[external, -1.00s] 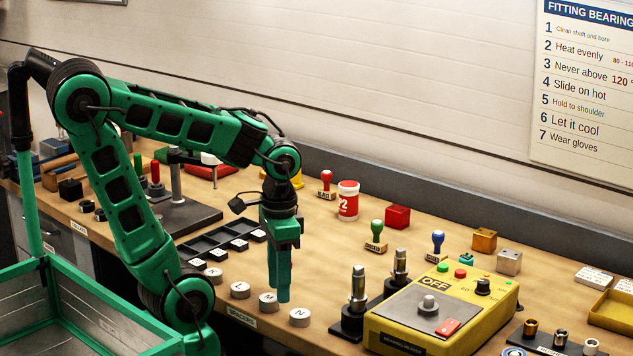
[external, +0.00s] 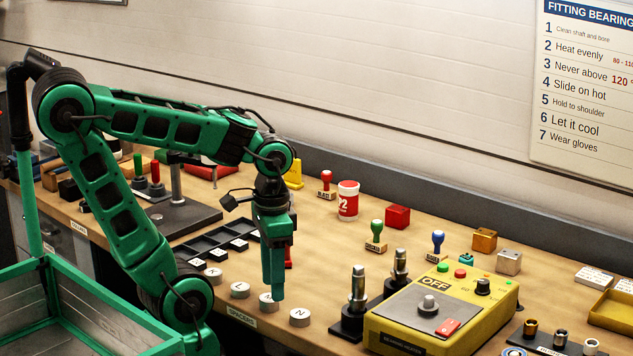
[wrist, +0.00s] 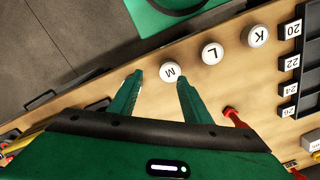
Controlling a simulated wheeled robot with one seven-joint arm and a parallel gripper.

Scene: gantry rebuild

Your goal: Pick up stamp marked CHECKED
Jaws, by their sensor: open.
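Three knob-handled stamps stand upright on the bench in the external view: a red one (external: 326,184), a green one (external: 376,236) and a blue one (external: 438,243). Their labels are too small to read, so I cannot tell which is marked CHECKED. My gripper (external: 275,292) points down over the front of the bench, left of and nearer than the stamps. In the wrist view my gripper (wrist: 160,83) is open and empty, its fingertips on either side of the white round piece M (wrist: 169,71). No stamp is clearly recognisable in the wrist view.
White pieces L (external: 240,289) and N (external: 299,317) flank M along the front edge. A black tray (external: 215,240) lies behind. A yellow heater box (external: 440,310) and two metal posts stand right. A red-and-white can (external: 348,200) and red block (external: 398,216) are near the stamps.

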